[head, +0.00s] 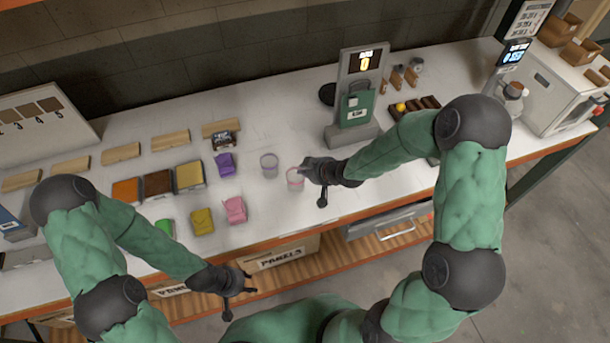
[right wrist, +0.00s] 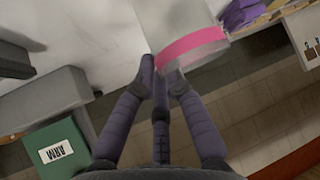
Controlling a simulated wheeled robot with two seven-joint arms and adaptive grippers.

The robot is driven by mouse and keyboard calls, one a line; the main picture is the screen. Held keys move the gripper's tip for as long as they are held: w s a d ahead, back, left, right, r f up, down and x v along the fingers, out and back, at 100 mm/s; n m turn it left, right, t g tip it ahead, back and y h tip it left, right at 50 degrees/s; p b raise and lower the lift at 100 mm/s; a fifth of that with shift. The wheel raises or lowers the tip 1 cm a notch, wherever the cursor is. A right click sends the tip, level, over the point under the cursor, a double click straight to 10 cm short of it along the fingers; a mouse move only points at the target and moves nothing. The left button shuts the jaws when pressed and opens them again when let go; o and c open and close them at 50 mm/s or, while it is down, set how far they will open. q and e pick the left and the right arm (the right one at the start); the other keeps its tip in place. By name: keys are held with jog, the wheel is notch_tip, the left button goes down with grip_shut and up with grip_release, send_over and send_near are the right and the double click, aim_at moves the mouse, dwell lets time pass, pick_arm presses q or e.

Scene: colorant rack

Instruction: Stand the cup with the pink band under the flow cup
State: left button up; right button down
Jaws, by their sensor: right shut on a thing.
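The cup with the pink band (head: 294,179) is clear and stands upright on the white bench near its front edge. My right gripper (head: 307,172) is at its right side. In the right wrist view, the fingers (right wrist: 163,78) are closed together on the wall of this cup (right wrist: 188,40), by the pink band. My left gripper (head: 238,284) hangs in front of the bench, away from the objects; its fingers are too small to read. A small metal cup on a stand (head: 515,91) at the far right may be the flow cup; I cannot be sure.
A second clear cup (head: 269,162) stands just behind and left of the held one. A grey device with a green ARM panel (head: 357,100) stands to the right, beside a dark rack (head: 415,107). Coloured pouches, such as a pink one (head: 235,210), lie left.

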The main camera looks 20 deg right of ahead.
aim_at(296, 180)
jog(key=shift+w+f, duration=0.1)
jog(key=shift+f, duration=1.55)
jog(key=shift+f+b, duration=0.1)
jog(key=shift+b, duration=0.25)
jog(key=c, duration=1.3)
grip_release()
